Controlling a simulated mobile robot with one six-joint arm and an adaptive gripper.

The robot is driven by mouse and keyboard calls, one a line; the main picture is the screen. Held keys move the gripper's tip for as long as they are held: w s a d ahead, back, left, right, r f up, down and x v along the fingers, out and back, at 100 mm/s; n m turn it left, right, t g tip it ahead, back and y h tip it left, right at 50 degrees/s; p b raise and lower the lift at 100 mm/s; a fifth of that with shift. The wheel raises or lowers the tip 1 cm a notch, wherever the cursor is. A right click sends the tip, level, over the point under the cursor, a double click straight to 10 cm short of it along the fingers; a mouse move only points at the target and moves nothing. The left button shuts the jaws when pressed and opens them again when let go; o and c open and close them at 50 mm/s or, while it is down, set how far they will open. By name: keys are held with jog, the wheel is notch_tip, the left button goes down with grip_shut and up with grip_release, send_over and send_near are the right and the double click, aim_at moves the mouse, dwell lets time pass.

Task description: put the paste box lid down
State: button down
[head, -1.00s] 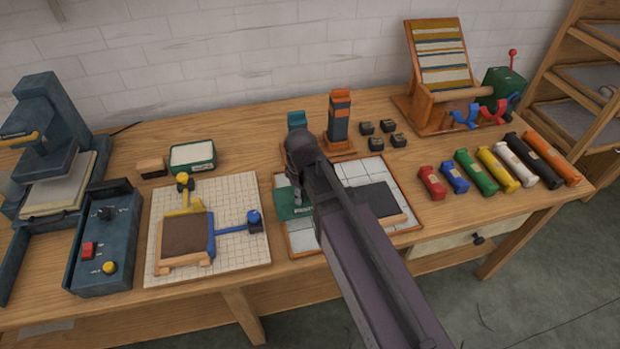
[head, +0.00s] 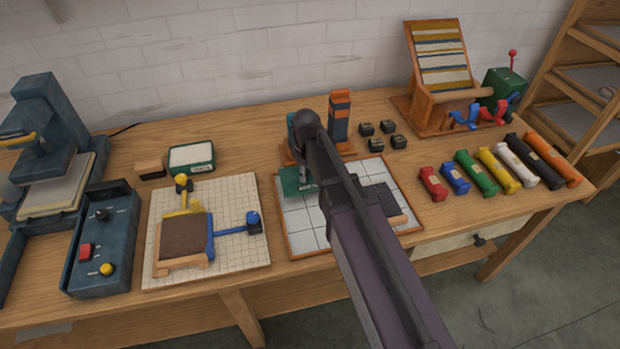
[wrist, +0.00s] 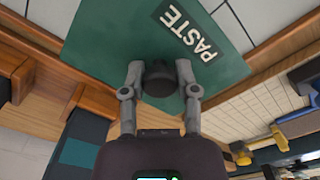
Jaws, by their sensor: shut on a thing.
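The green paste box lid (head: 291,182), labelled PASTE, shows beside my arm in the head view, over the back left corner of the tiled board (head: 281,222). In the wrist view the lid (wrist: 110,35) fills the upper middle, and my gripper (wrist: 159,78) is shut on its dark round knob. I cannot tell whether the lid touches anything below it. The open paste box (head: 207,166), green with a pale filling, stands at the back, left of the lid. My arm hides part of the lid in the head view.
A wooden stand with an orange-and-dark upright block (head: 340,115) is close behind the lid. A gridded board with a brown block (head: 185,237) lies to the left. A dark comb-like tool (head: 383,200) lies on the tiled board. Bare table lies between paste box and stand.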

jog(key=shift+w, duration=0.3)
jog(key=shift+w+f+b, duration=0.4)
jog(key=shift+f+b, duration=1.45)
jog(key=shift+f, duration=0.15)
jog(key=shift+c, duration=1.8)
grip_release()
jog(key=shift+r, duration=0.25)
notch_tip(320, 180, up, 12)
jog(key=p, duration=1.2)
